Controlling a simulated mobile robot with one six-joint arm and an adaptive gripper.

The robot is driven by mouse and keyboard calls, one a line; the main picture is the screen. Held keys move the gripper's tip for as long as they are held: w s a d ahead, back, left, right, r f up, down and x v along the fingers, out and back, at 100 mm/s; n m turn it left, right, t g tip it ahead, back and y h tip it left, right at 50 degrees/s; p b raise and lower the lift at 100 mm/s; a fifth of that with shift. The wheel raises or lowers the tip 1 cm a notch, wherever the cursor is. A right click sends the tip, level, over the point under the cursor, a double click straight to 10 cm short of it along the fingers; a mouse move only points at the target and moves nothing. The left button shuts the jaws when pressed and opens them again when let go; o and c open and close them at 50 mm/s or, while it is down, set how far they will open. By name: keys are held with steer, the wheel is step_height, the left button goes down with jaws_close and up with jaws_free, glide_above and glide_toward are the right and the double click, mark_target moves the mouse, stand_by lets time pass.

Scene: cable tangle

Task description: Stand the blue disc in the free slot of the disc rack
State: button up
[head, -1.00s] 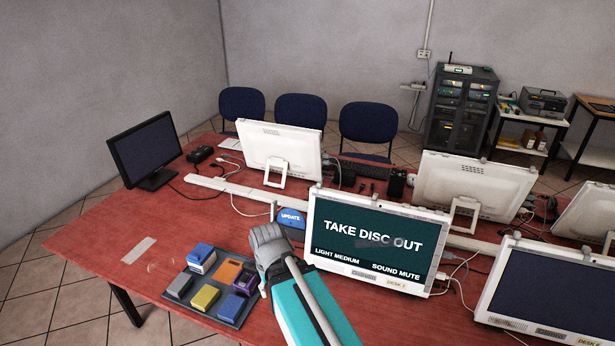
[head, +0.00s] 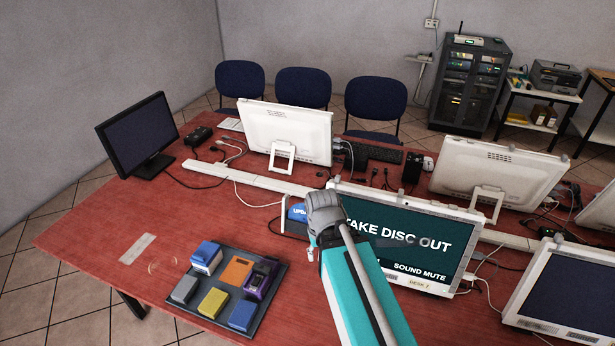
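The blue disc (head: 296,212), with white lettering that begins "UP", stands partly showing above a dark holder (head: 290,230) beside the left edge of the "TAKE DISC OUT" screen. My gripper (head: 316,246) is just to its right in the picture and hides part of it. Whether they touch I cannot tell. The gripper's small fingertips point down, and I cannot see whether they are open or shut. I cannot make out a disc rack with a free slot.
The screen (head: 420,250) stands close right of my gripper. A dark tray (head: 268,310) with several coloured blocks lies at the front left. A dark monitor (head: 138,135) stands at the left, and a white cable duct (head: 240,180) runs behind the disc. The red table (head: 90,230) is mostly clear at left.

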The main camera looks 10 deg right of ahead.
steer(key=shift+o, duration=1.2)
steer(key=w+d+r+m+g+p, duration=0.1)
steer(key=w+r+m+p, duration=0.3)
steer(key=w+m, duration=0.7)
steer(key=w+r+m+g+y+p, duration=0.1)
steer(key=w+r+m+p, duration=0.2)
steer(key=w+m, duration=0.9)
steer(key=shift+w+d+r+m+p, duration=0.15)
steer(key=shift+d+r+m+p, duration=0.25)
steer(key=shift+r+m, duration=0.3)
steer(key=shift+f, duration=0.1)
